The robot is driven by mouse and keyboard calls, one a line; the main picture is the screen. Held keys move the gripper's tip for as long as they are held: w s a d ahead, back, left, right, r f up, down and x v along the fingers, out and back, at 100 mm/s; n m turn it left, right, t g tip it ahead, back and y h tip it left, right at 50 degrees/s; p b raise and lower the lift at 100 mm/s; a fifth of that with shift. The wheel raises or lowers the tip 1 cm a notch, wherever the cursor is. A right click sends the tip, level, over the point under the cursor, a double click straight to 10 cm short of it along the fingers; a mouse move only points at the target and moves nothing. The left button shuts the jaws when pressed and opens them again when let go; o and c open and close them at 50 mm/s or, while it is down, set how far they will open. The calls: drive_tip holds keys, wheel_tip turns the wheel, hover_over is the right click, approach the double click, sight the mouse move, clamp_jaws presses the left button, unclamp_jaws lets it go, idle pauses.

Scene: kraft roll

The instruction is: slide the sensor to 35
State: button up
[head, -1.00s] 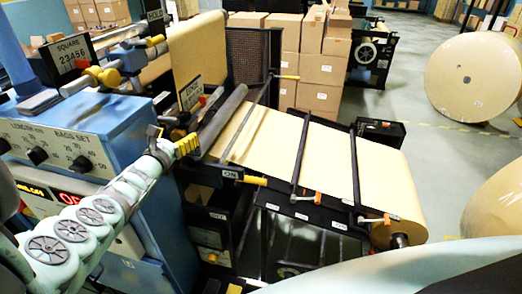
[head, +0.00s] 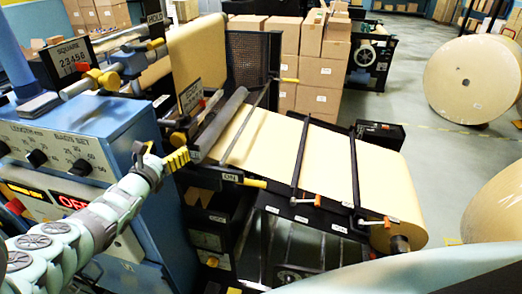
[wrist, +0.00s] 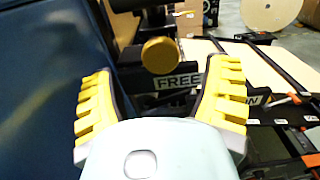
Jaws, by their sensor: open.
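My gripper (head: 178,160) is open and empty beside the blue machine, in front of the web frame; its yellow fingers also show in the wrist view (wrist: 162,70). Ahead of and between the fingers is a round yellow knob (wrist: 161,55) on a dark bracket. A "FREE" label (wrist: 178,82) sits just below the knob. No contact with the knob shows. In the head view a lettered plate (head: 190,95) stands by the paper web, with small orange and yellow parts near it. I cannot tell which part is the sensor, and no scale reading 35 is legible.
The blue cabinet (head: 110,125) with dials stands close at left. The brown paper web (head: 280,150) runs right to a roll, crossed by black bars. An "ON" lever (head: 252,183) juts out below the web.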

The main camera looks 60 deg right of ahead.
drive_tip(key=v, duration=0.7)
drive_tip(key=shift+r, duration=0.1)
idle(0.6)
